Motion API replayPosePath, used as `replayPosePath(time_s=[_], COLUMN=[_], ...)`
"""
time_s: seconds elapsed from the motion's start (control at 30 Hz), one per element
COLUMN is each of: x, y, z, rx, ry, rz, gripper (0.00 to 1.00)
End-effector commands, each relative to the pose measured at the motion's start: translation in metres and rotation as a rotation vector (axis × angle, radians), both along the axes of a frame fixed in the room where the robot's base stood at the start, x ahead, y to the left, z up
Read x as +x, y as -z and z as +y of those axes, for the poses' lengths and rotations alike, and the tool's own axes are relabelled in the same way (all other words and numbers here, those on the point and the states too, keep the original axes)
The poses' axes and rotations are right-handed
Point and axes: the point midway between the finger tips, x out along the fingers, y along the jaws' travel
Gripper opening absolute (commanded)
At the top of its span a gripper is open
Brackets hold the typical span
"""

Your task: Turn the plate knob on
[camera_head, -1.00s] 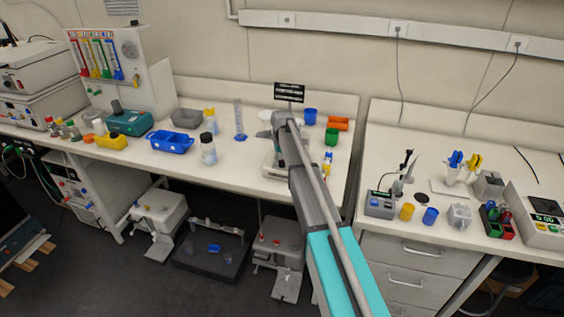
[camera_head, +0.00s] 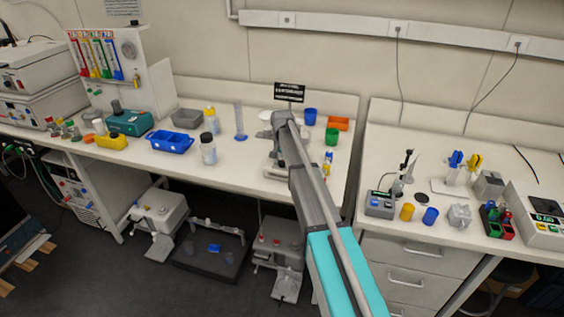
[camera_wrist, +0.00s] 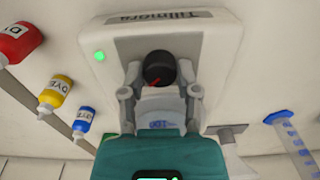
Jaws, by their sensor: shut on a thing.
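The plate device is a pale box with a name label on its edge, seen in the wrist view (camera_wrist: 118,65). Its black knob (camera_wrist: 159,67) has a small red mark on it. A green light (camera_wrist: 99,56) is lit on the panel beside the knob. My gripper (camera_wrist: 161,76) has one finger on each side of the knob and is shut on it. In the head view my arm hides the knob, the fingers and much of the device; part of its pale base (camera_head: 271,170) shows left of my arm.
In the wrist view, red (camera_wrist: 18,42), yellow (camera_wrist: 54,92) and blue (camera_wrist: 83,122) labelled bottles lie left of the device, and a blue-based cylinder (camera_wrist: 290,136) right. In the head view, blue (camera_head: 310,116) and green (camera_head: 332,136) cups stand behind my arm. A black sign (camera_head: 289,92) stands behind.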

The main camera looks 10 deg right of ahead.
Motion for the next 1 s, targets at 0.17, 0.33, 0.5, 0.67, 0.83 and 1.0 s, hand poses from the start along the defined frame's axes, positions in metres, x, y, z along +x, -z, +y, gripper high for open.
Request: replayPosePath(time_s=[0.17, 0.33, 0.5, 0.67, 0.83, 1.0], x=[0.0011, 0.0012, 0.0007, 0.0003, 0.0001, 0.0001], y=[-0.0001, -0.0001, -0.0001, 0.0000, 0.0000, 0.0000], z=[0.0004, 0.0003, 0.0002, 0.0001, 0.0000, 0.0000], rx=[0.001, 0.001, 0.000, 0.001, 0.000, 0.000], ry=[0.001, 0.001, 0.000, 0.000, 0.000, -0.003], rz=[-0.003, -0.003, -0.001, 0.000, 0.000, 0.000], gripper=[0.00, 0.51, 0.76, 0.76, 0.76, 0.76])
